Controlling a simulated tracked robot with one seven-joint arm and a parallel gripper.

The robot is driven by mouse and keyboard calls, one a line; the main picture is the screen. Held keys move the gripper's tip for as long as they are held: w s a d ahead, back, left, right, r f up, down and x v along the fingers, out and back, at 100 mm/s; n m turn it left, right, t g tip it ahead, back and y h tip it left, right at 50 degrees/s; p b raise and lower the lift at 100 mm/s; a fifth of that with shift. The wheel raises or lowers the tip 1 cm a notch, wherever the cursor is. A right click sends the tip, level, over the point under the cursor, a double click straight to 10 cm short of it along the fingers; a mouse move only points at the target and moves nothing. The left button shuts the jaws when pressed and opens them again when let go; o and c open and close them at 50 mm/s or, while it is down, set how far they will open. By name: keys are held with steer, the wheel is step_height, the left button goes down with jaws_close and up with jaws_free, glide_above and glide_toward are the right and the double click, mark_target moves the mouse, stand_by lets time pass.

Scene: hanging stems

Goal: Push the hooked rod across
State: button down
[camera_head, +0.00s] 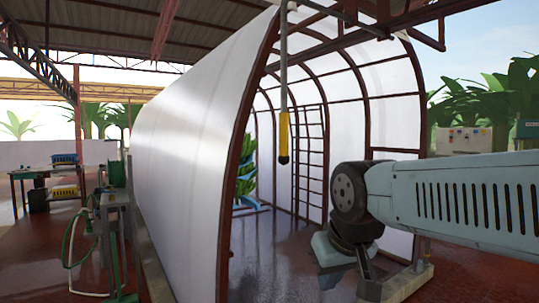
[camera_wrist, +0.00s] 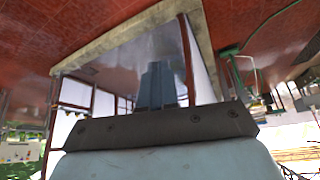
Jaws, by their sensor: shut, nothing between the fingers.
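The hooked rod (camera_head: 284,95) hangs upright in the head view, in front of the arched tunnel's opening. It is a thin grey rod with a yellow grip and a dark lower tip; its upper end runs out of the picture, so I cannot see the hook. My gripper (camera_wrist: 158,72) shows in the wrist view with its two grey-blue fingers together and nothing between them. In the head view my arm reaches in from the right and its wrist end is right of the rod and lower, apart from it. I cannot make out the rod in the wrist view.
The white-walled tunnel (camera_head: 185,130) with dark red arches fills the middle. A ladder-like frame (camera_head: 309,150) and a hanging green bunch (camera_head: 246,172) are inside. A green stand with a hose (camera_head: 112,200) is at the left. The tunnel's dark, shiny floor (camera_head: 285,250) looks clear.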

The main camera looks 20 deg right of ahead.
steer(key=w+a+r+n+t+h, duration=0.1)
steer(key=w+a+r+n, duration=0.1)
steer(key=w+r, duration=1.1)
steer(key=w+a+r+n+h, duration=0.1)
steer(key=w+a+r+n, duration=0.1)
steer(key=w+r, duration=1.1)
steer(key=shift+w+a+t+h, duration=0.4)
steer(key=shift+w, duration=0.4)
steer(key=w+d+f, duration=0.6)
steer(key=w+f, duration=0.1)
steer(key=w, duration=0.1)
steer(key=shift+a, duration=0.1)
